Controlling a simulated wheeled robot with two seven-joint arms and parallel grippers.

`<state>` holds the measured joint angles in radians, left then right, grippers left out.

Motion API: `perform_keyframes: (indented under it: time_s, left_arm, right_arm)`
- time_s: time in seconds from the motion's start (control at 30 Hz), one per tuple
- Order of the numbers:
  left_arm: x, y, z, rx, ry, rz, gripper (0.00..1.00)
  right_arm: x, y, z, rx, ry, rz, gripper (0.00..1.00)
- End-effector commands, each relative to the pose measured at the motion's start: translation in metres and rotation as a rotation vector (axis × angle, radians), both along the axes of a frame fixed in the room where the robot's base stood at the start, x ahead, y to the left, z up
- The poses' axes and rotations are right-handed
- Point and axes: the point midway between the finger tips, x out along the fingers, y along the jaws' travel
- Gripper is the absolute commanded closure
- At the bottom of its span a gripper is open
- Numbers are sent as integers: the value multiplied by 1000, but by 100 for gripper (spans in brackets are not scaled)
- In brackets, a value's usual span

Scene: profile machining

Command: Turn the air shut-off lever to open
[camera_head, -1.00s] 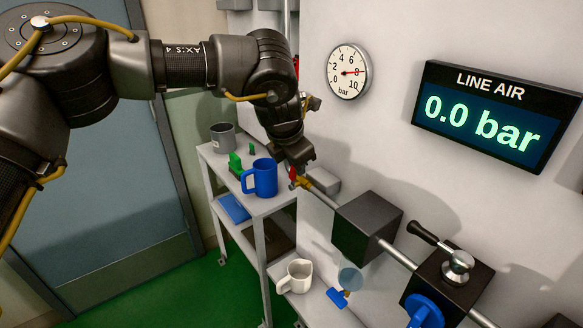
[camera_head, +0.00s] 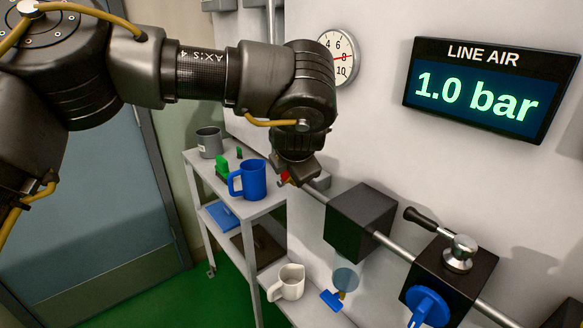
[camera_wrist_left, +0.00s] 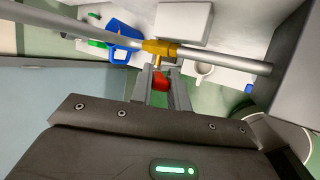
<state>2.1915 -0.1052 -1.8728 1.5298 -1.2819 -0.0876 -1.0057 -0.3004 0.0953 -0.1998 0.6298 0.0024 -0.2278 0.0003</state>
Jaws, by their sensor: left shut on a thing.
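The air shut-off lever is red, on a brass valve in the grey pipe by the wall. In the left wrist view the red lever (camera_wrist_left: 161,82) sits between the fingers of my left gripper (camera_wrist_left: 159,80), below the brass valve body (camera_wrist_left: 159,47). The gripper is shut on the lever. In the head view my left gripper (camera_head: 292,178) is at the pipe, and only a bit of red lever (camera_head: 286,178) shows beside it. The line air display (camera_head: 490,90) reads 1.0 bar. My right gripper is not in view.
A dark block (camera_head: 361,215) and a second block with a black-handled lever (camera_head: 428,219) and blue knob (camera_head: 427,305) are along the pipe. A shelf cart (camera_head: 272,205) with a blue mug (camera_head: 251,179) stands behind. A white jug (camera_head: 288,281) sits lower down.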

Motion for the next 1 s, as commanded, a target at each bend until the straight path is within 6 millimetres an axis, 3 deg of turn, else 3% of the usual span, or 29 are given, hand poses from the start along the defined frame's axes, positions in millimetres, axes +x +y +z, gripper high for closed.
perform_keyframes:
  time_s: [0.13, 0.17, 0.3, 0.67, 1.0]
  left_arm:
    - [0, 1, 0, 1, 2, 1, 100]
    - [0, 1, 0, 1, 2, 1, 80]
    - [0, 0, 0, 1, 2, 1, 62]
    - [-3, 0, 3, -1, 1, 0, 61]
    - [-42, 0, 48, -2, -2, -1, 61]
  right_arm:
    - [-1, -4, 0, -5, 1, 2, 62]
    - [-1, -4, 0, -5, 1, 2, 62]
    - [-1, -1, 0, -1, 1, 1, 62]
    - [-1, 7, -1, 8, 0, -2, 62]
    - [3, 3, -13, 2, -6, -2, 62]
